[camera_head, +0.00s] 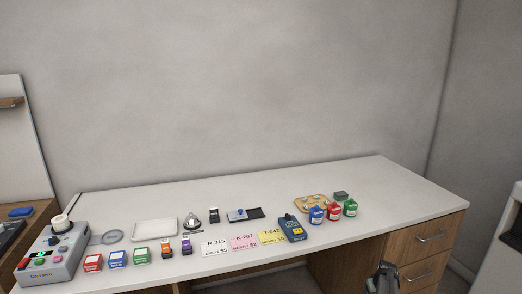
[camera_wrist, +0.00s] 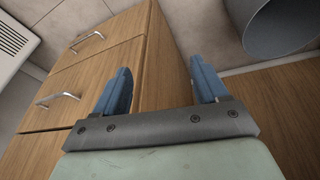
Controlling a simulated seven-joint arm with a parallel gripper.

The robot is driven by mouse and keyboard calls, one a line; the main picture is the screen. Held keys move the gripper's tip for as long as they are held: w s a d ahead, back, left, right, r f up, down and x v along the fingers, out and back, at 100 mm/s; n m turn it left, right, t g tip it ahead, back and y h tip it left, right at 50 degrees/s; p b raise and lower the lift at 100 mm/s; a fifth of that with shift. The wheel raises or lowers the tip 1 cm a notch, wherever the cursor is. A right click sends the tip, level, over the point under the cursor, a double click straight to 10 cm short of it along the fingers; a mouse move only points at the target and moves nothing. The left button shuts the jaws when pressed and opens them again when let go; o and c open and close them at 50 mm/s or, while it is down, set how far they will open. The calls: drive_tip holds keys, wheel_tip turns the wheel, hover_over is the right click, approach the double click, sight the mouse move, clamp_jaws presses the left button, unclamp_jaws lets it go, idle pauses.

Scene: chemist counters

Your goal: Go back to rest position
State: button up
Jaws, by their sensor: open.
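My gripper (camera_wrist: 160,88) shows in the wrist view with its two blue fingers wide apart and nothing between them. It is in front of the wooden drawer unit (camera_wrist: 95,75) below the counter. In the head view part of my arm (camera_head: 383,278) shows at the bottom right, in front of the counter's front edge and apart from the items on top. The fingertips cannot be made out there.
The white counter (camera_head: 390,185) holds several small boxes, cards, a white tray (camera_head: 155,230), a grey device (camera_head: 52,258) at left and coloured bottles (camera_head: 333,211) at right. Drawers with handles (camera_head: 432,236) face my arm. A grey cylinder (camera_wrist: 280,30) shows in the wrist view.

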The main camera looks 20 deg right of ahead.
drive_tip(key=s+a+f+g+y, duration=0.1)
drive_tip(key=s+a+f, duration=0.25)
drive_tip(key=a, duration=0.75)
drive_tip(key=s+a+f+n+g+y, duration=0.1)
drive_tip(key=s+a+f+g, duration=0.3)
drive_tip(key=a, duration=0.7)
drive_tip(key=s+a+f+t+y, duration=0.15)
drive_tip(key=a+f, duration=0.35)
drive_tip(key=a, duration=0.6)
drive_tip(key=s+a+f+n+g+h, duration=0.1)
drive_tip(key=s+a+g, duration=0.2)
drive_tip(key=s+a, duration=0.7)
drive_tip(key=s+a+f+g, duration=0.1)
drive_tip(key=s+a+g, duration=0.2)
drive_tip(key=s+a, duration=0.8)
drive_tip(key=s, duration=0.6)
drive_tip(key=shift+s+n+h, duration=0.35)
drive_tip(key=shift+s+n, duration=0.05)
drive_tip(key=shift+a, duration=0.1)
